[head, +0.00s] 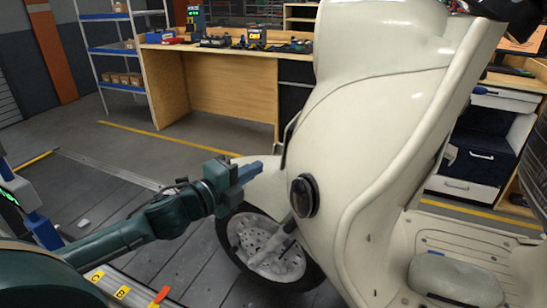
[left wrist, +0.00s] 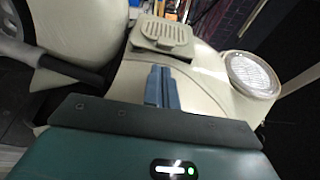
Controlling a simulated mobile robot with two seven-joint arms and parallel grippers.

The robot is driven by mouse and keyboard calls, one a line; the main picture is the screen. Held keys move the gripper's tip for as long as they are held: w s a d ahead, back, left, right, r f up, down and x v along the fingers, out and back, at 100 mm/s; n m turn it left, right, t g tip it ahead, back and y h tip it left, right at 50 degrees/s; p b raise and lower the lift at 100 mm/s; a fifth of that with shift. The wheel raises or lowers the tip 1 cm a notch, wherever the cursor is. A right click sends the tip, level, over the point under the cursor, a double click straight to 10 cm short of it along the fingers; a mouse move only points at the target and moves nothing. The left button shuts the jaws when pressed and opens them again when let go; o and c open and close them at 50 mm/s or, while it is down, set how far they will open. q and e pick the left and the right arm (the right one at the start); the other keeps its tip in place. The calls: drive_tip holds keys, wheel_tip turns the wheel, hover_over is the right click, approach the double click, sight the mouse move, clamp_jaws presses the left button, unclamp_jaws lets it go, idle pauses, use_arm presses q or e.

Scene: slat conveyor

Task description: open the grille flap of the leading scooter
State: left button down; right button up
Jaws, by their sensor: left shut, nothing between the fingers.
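The cream scooter (head: 350,130) fills the middle and right of the head view, its front toward the left. In the left wrist view, the slotted grille flap (left wrist: 165,32) is on the scooter's cream front, just beyond my fingertips. The flap is hidden in the head view. My left gripper (head: 250,171) is at the scooter's front, above the front wheel; its blue fingers (left wrist: 162,86) are shut and empty, pointing at the flap with a small apparent gap. My right gripper is not in view.
A round headlight (left wrist: 252,75) is right of the fingers in the wrist view. The front wheel (head: 268,248) is below my left gripper. A wooden workbench (head: 215,95) and a blue shelf rack (head: 115,50) stand behind. The floor between is clear.

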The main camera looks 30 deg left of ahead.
sight(282, 153)
use_arm(q)
drive_tip(key=p+x, duration=0.1)
drive_tip(key=x, duration=0.4)
drive_tip(key=shift+w, duration=0.2)
drive_tip(key=shift+w+d+f, duration=0.1)
drive_tip(key=shift+w+d, duration=0.15)
drive_tip(key=shift+w, duration=0.3)
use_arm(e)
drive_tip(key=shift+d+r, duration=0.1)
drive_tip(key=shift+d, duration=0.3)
use_arm(q)
drive_tip(key=shift+a, duration=0.1)
